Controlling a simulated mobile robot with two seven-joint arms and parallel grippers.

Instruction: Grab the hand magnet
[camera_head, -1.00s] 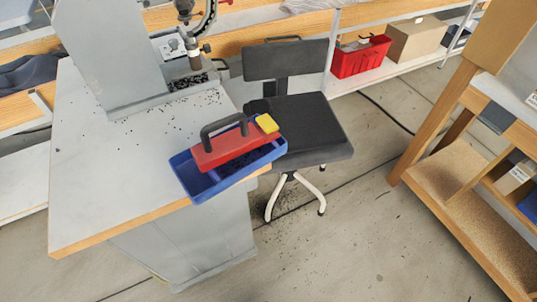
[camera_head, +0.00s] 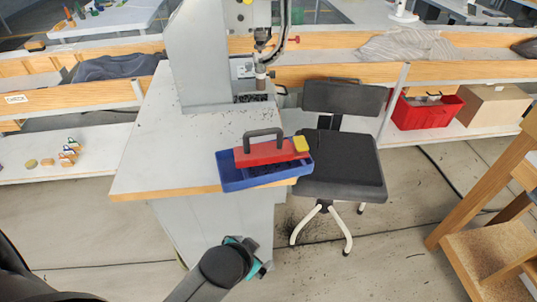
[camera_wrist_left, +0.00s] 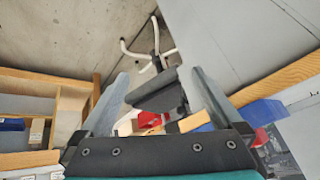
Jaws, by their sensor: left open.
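The hand magnet is a red block (camera_head: 272,153) with a black arched handle, lying in a blue tray (camera_head: 238,184) at the front right corner of the press table. The tray (camera_wrist_left: 262,112) shows at the right of the left wrist view, with a bit of the red magnet (camera_wrist_left: 261,138) beside it. My left gripper (camera_wrist_left: 158,75) is open, with nothing between its fingers. In the head view my left arm reaches in at the bottom, below and in front of the table, apart from the magnet; its fingers are hidden there. My right gripper is not in view.
A yellow block (camera_head: 301,144) sits at the tray's right end. The grey press (camera_head: 200,60) stands behind on the table (camera_head: 150,150), with dark bits scattered around. A black chair (camera_head: 340,160) stands close on the right. A red bin (camera_head: 425,112) is on the shelf behind.

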